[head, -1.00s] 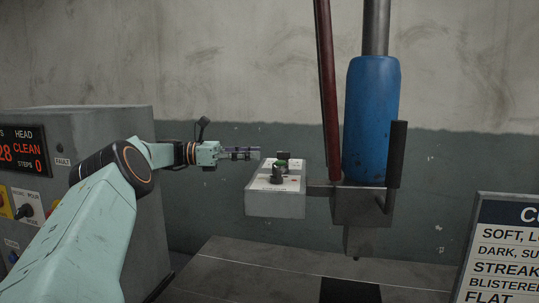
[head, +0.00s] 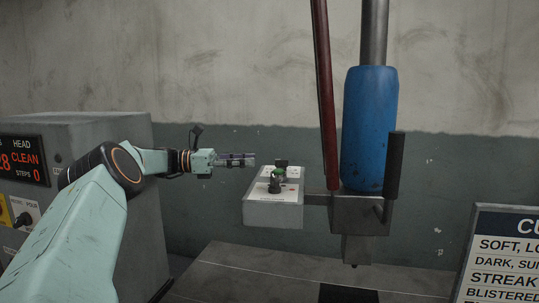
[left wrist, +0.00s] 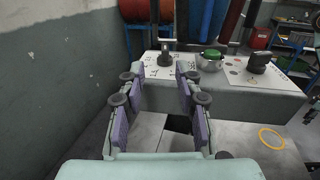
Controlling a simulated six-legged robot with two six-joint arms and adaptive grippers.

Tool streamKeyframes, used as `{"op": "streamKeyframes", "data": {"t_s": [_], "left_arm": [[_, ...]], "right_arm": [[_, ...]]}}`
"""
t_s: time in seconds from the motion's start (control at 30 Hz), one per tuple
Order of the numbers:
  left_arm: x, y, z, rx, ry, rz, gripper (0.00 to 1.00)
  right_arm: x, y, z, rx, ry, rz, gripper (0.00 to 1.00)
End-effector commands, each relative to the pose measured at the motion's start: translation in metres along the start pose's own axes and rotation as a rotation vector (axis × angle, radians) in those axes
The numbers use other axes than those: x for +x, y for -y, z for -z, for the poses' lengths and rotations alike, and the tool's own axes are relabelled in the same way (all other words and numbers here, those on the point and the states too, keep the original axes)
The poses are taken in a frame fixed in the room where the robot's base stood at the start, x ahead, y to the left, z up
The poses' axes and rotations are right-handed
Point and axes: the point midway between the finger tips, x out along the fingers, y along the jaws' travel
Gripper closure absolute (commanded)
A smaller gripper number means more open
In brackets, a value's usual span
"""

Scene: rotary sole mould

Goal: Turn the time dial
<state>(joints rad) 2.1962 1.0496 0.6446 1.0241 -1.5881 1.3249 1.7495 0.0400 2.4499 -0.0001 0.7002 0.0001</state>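A pale grey control box (head: 272,215) carries a black knob (head: 275,187) in front, a green button (head: 280,173) in the middle and a black knob (head: 282,162) at the far side. The far knob (left wrist: 165,56) has marks around it in the left wrist view. The front knob (left wrist: 258,63) sits on a white plate there. I cannot read which is the time dial. My left gripper (head: 248,160) is level, left of the far knob and apart from it. Its purple-padded fingers (left wrist: 153,100) are open and empty, with the far knob ahead between them. My right gripper is not in view.
A blue cylinder (head: 369,130), a dark red pole (head: 324,95) and an upright black handle (head: 393,165) stand right of the box. A grey cabinet with a display (head: 23,160) is at left. A lettered board (head: 505,255) is at lower right.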

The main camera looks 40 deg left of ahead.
Motion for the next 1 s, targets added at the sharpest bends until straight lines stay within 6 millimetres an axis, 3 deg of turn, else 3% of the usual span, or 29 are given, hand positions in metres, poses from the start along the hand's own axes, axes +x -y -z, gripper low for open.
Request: {"op": "streamKeyframes", "data": {"t_s": [0.03, 0.17, 0.37, 0.8, 1.0], "left_arm": [[0.007, 0.004, -0.008, -0.001, 0.004, 0.002, 0.66], [0.021, 0.01, -0.007, 0.005, -0.003, 0.003, 0.66], [0.035, 0.015, -0.004, 0.011, -0.012, 0.006, 0.66], [0.095, 0.016, -0.003, 0.011, -0.013, 0.006, 0.66], [0.104, 0.016, -0.002, 0.011, -0.011, 0.004, 0.66]], "right_arm": [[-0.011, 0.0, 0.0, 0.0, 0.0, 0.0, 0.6], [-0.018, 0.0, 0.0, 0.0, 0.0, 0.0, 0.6], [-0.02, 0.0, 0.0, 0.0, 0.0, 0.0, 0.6], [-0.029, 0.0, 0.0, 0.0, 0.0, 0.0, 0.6], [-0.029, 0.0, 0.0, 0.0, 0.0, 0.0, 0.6]]}}
